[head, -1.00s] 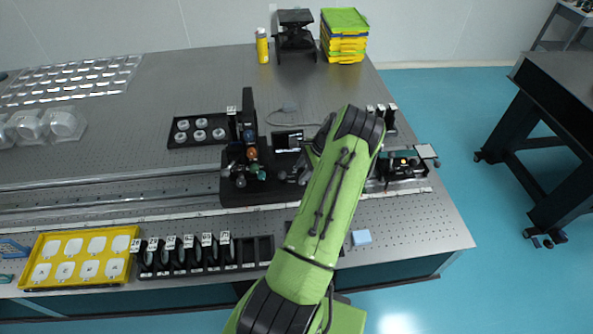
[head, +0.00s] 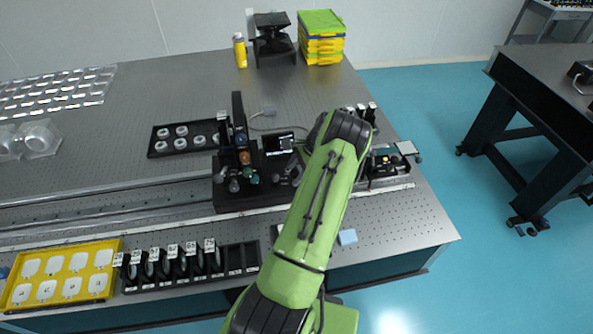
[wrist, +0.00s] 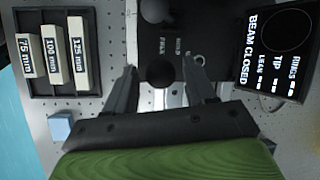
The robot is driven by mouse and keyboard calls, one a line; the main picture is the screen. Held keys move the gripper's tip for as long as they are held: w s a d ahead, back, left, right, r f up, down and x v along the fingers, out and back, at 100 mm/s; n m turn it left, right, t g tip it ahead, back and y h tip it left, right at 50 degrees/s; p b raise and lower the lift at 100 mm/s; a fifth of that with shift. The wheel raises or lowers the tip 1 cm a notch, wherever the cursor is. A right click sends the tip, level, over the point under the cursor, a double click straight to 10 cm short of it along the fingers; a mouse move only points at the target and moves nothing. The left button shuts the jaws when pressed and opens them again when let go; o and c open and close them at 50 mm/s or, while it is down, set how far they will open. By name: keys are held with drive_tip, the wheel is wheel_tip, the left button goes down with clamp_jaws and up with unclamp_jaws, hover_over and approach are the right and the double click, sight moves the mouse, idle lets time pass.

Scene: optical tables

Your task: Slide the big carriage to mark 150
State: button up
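The big carriage (head: 232,200) is a black base on the long rail, carrying a tall dark upright and several optic mounts. My gripper is hidden behind my green arm in the head view. In the wrist view my gripper (wrist: 160,75) is open, its two dark fingers on either side of a round black knob (wrist: 160,72), with visible gaps. The knob is on a dark plate with white lettering, partly readable as "FREE". The rail (head: 100,205) has a pale scale strip along its front; its numbers are too small to read, so mark 150 cannot be made out.
A smaller carriage (head: 385,167) is at the rail's right end. A display (wrist: 272,50) reads "BEAM CLOSED". A black tray (wrist: 40,75) holds blocks labelled 75, 100 and 125 mm. A blue block (head: 347,237), lens rack (head: 240,260) and yellow tray (head: 112,255) line the front.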

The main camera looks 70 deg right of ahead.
drive_tip(key=v, duration=1.5)
drive_tip(key=shift+s+r, duration=0.15)
drive_tip(key=shift+r, duration=0.2)
